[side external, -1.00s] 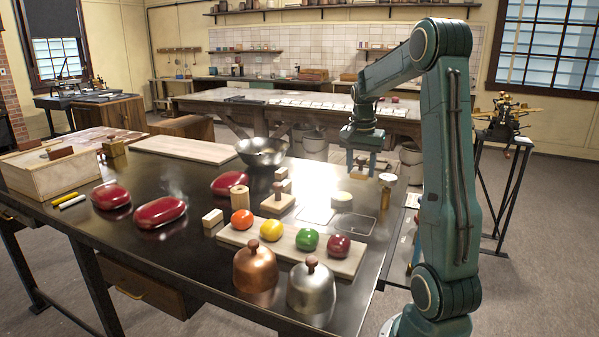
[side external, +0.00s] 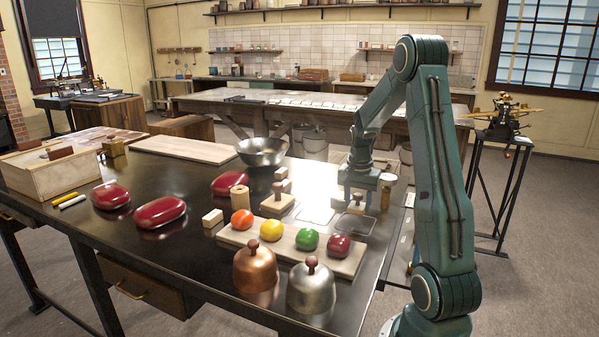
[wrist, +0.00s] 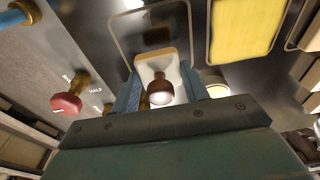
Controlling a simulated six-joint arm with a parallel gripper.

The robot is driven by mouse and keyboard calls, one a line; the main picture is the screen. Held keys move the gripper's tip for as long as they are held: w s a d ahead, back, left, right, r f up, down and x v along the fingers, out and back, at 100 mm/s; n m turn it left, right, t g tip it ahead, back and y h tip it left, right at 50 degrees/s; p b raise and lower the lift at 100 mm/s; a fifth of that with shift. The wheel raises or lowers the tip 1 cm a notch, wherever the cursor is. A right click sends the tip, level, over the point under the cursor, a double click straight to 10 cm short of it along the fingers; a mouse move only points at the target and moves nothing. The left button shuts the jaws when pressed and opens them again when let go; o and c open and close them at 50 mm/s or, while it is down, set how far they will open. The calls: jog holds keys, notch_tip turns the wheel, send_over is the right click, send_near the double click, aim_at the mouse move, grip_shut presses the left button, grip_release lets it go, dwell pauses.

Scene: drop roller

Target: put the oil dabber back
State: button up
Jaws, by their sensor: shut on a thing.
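My gripper (side external: 357,197) is low over the right end of the dark bench, close to the tabletop. In the wrist view its fingers (wrist: 159,93) are shut on the oil dabber, which has a dark brown knob (wrist: 160,93) and a pale pad (wrist: 157,62). In the side view the dabber's dark knob (side external: 357,198) shows just under the jaws. I cannot tell whether the pad touches the bench. A thin rounded outline (side external: 355,225) is marked on the bench just in front, with a second outline (side external: 316,214) to its left.
A brass post (side external: 385,195) stands close right of my gripper. A wooden board (side external: 225,238) with coloured balls lies in front, with copper (side external: 255,270) and silver (side external: 311,288) domes nearby. A wooden block (side external: 278,207) with a peg stands left. A red knob (wrist: 66,104) shows in the wrist view.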

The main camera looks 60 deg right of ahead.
aim_at(357, 205)
jog(key=shift+f, duration=1.65)
jog(key=shift+f, duration=0.15)
jog(key=o, duration=0.9)
jog(key=r, duration=0.4)
jog(key=a+r, duration=0.1)
jog(key=r, duration=0.7)
jog(key=shift+a+r, duration=0.15)
jog(key=shift+a, duration=0.1)
